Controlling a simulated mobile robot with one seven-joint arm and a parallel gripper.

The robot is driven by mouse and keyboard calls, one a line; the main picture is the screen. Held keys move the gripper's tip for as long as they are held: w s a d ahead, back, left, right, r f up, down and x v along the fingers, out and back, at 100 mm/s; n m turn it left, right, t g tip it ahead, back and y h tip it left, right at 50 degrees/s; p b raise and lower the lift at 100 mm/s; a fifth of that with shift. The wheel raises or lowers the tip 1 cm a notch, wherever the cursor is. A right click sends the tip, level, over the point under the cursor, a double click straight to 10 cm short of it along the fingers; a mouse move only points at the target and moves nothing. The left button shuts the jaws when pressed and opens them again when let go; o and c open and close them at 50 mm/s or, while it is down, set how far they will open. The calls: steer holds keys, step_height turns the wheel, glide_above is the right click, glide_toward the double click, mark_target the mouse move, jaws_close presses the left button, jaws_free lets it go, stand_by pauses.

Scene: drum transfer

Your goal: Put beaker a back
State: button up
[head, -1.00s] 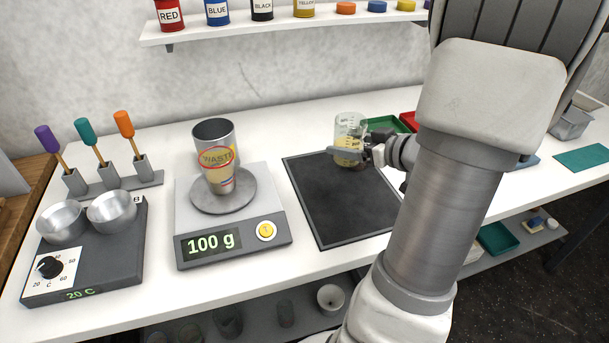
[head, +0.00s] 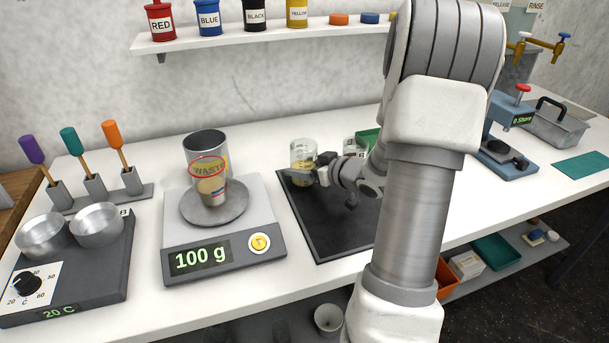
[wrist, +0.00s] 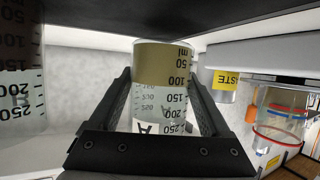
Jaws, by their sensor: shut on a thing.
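Beaker a (head: 303,150) is clear glass with yellow contents, at the far left part of the dark mat (head: 335,225) in the head view. My gripper (head: 314,172) is shut around its side and comes in from the right. In the wrist view the picture is upside down; the beaker (wrist: 161,98) shows a letter A and volume marks, and stands between my two black fingers (wrist: 160,78). Its base is close to a dark surface; I cannot tell whether it touches. Another graduated beaker (wrist: 22,75) shows at the left edge of the wrist view.
A shelf of paint drums (head: 270,35) hangs above. A hotplate (head: 85,265) stands at left.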

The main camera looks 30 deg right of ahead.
steer(key=shift+f, duration=0.85)
steer(key=shift+f, duration=0.25)
steer(key=o, duration=1.5)
steer(key=shift+r, duration=0.2)
steer(key=shift+s+r, duration=0.25)
steer(key=p+v, duration=0.2)
steer(key=v, duration=0.9)
steer(key=shift+s+f, duration=0.1)
steer(key=shift+s, duration=0.15)
steer(key=shift+d, duration=0.1)
